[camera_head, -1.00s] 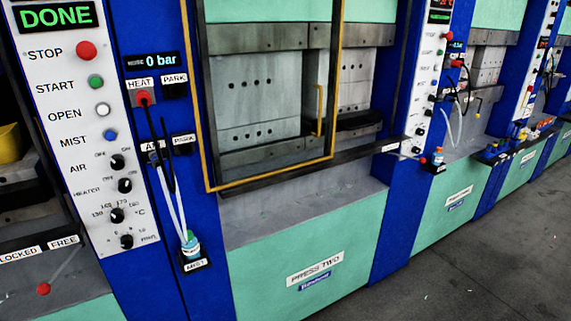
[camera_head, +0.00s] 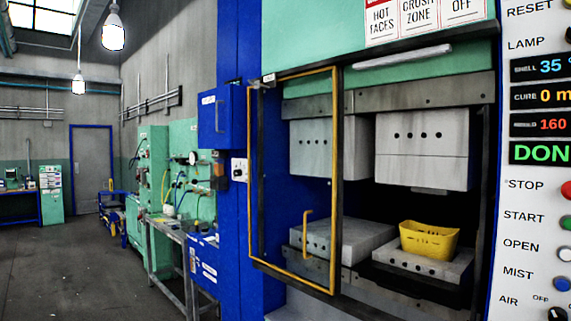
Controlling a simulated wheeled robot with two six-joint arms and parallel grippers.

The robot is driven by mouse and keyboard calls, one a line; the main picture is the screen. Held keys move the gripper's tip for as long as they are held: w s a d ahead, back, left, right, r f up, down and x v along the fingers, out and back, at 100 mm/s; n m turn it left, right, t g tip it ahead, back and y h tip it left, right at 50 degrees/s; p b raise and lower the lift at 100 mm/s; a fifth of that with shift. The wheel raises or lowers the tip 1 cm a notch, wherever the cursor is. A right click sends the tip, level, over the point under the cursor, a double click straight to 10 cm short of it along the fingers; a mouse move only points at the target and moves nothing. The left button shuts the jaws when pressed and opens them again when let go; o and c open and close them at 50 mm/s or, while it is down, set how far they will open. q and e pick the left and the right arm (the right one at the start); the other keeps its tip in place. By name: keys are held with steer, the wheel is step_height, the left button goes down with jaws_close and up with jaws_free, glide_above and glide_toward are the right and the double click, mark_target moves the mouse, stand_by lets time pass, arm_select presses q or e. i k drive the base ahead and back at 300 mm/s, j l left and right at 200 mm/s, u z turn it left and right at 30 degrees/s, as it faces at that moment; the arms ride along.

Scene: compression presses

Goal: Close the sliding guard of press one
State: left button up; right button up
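The sliding guard (camera_head: 337,170), a yellow-edged frame with a yellow handle (camera_head: 306,232), stands at the left side of a green and blue press (camera_head: 425,70). It covers the left part of the press opening and extends left past it. The right part of the opening is uncovered. Inside, a yellow bin-like part (camera_head: 428,238) sits on the lower grey block at the right, under a raised upper block (camera_head: 421,150). No press number label is readable in this view. Neither of my grippers is in view.
A control panel (camera_head: 533,240) reading DONE, with red, green and white buttons, borders the press on the right. A workbench (camera_head: 170,228) and green cabinets stand beyond the press at left. The floor (camera_head: 90,270) at the left is clear.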

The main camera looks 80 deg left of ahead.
mark_target(334, 76)
steer(key=u, duration=2.45)
steer(key=i+j+z, duration=0.1)
steer(key=i+j, duration=0.65)
steer(key=j, duration=0.2)
steer(key=l+z, duration=0.05)
